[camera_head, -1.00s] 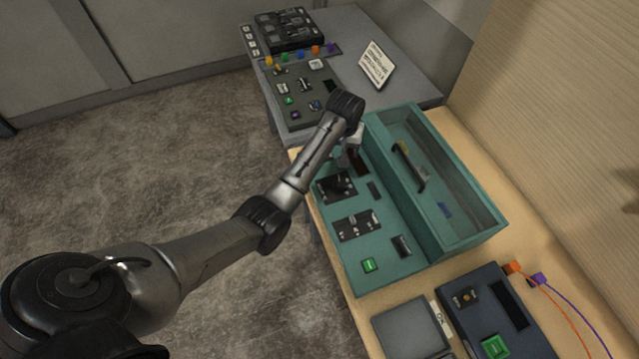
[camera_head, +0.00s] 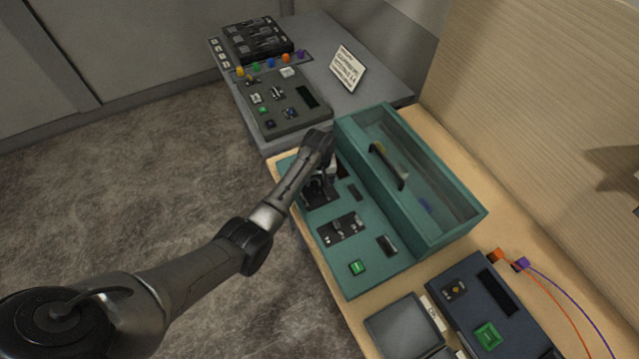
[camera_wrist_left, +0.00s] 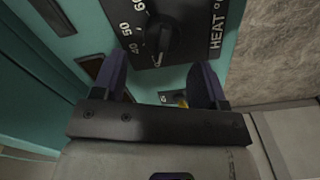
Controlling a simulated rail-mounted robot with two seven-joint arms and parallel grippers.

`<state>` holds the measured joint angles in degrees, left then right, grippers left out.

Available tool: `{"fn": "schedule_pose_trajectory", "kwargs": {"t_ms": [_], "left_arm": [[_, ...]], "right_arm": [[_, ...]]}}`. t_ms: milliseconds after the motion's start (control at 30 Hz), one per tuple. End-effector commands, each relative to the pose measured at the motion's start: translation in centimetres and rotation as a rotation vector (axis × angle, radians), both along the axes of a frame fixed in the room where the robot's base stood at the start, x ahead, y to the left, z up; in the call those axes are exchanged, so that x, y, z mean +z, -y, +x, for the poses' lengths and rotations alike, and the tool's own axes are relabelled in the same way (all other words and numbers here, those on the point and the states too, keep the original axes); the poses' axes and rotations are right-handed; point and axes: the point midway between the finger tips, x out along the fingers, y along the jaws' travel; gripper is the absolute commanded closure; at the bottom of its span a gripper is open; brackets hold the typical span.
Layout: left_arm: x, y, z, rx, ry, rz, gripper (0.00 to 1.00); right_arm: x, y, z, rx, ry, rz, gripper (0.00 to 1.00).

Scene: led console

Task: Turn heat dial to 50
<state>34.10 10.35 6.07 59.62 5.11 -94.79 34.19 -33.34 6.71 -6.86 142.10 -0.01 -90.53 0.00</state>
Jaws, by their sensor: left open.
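The heat dial (camera_wrist_left: 163,38) is a black knob on a black square panel with white marks 40, 50, 60 and the word HEAT. In the left wrist view it lies just beyond the fingertips; I cannot tell exactly which mark it points to. In the head view its panel (camera_head: 318,196) is on the teal console (camera_head: 375,268), partly hidden by my left arm. My left gripper (camera_wrist_left: 160,75) is open, its two dark fingers apart, with nothing between them. In the head view its tip is close above the dial panel. My right gripper is not in view.
The teal console has a raised glass-topped box (camera_head: 450,215) with a black handle beside the dial. A green button (camera_head: 358,268) and switches (camera_head: 340,228) sit nearer. Another console (camera_head: 290,105) stands behind, and a dark blue box (camera_head: 490,305) with cables in front.

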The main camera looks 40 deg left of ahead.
Motion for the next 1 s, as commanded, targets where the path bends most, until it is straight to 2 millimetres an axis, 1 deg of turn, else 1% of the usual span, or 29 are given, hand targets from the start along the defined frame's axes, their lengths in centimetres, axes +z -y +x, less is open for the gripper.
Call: {"fn": "schedule_pose_trajectory", "kwargs": {"t_ms": [33,100,233,400,667,1000], "left_arm": [[-0.7,0.0,0.0,0.0,-0.001,0.0,0.34],[-1.4,0.0,0.0,0.0,-0.001,-0.001,0.34],[-2.3,0.0,0.0,0.0,0.0,0.0,0.34],[-2.8,0.0,0.0,0.0,0.001,0.0,0.34],[-2.8,0.0,0.0,0.0,0.001,0.0,0.34],[-2.8,0.0,0.0,0.0,0.001,0.0,0.65]], "right_arm": [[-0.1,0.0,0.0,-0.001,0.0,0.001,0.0],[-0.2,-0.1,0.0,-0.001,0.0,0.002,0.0],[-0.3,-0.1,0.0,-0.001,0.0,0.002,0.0],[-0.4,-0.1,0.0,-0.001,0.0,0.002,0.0],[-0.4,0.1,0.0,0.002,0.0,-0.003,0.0],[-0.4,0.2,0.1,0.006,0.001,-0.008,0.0]]}}
